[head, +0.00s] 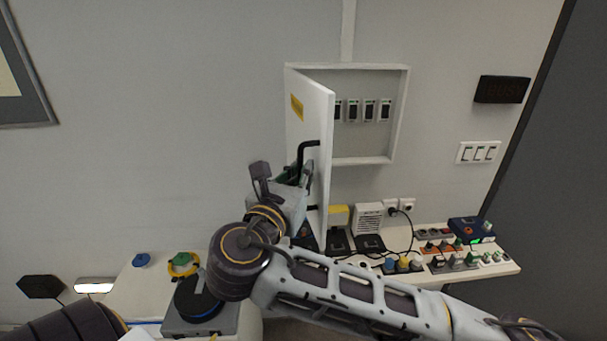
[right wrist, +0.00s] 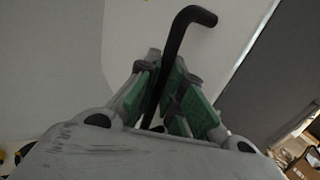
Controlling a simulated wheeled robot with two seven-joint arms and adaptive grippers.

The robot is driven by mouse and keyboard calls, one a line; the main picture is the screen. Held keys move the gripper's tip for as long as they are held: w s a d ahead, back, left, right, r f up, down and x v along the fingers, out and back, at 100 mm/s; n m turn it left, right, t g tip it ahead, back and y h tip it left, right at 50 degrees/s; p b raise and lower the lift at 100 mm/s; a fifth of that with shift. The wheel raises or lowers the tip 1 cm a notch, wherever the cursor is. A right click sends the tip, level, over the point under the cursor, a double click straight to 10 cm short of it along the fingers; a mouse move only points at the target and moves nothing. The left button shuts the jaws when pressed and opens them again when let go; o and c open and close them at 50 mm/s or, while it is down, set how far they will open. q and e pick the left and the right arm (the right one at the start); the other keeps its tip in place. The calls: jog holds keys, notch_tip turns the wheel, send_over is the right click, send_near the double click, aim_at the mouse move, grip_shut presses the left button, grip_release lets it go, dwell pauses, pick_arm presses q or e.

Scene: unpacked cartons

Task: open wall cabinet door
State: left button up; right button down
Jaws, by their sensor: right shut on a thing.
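The wall cabinet (head: 402,110) is a white box on the grey wall, with several dark switch modules (head: 369,110) visible inside. Its white door (head: 318,110), with a yellow label, stands well open, swung out on the left side. My right gripper (head: 304,178) is at the door's edge, shut on the black bent door handle (head: 308,146). In the right wrist view the handle (right wrist: 178,48) rises from between the green finger pads of the gripper (right wrist: 168,100). The lower part of the handle is partly hidden by the gripper. My left gripper does not show.
A white bench (head: 500,270) below the cabinet carries chargers, a power strip and several small devices, with cables. My right arm crosses in front of it. A dark display (head: 501,89) and a switch plate (head: 478,152) are on the wall at right.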

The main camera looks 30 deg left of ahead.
dwell(0.5)
jog(key=c, duration=1.5)
grip_release()
jog(key=shift+c, duration=0.2)
jog(key=v, duration=0.7)
jog(key=shift+s, duration=0.3)
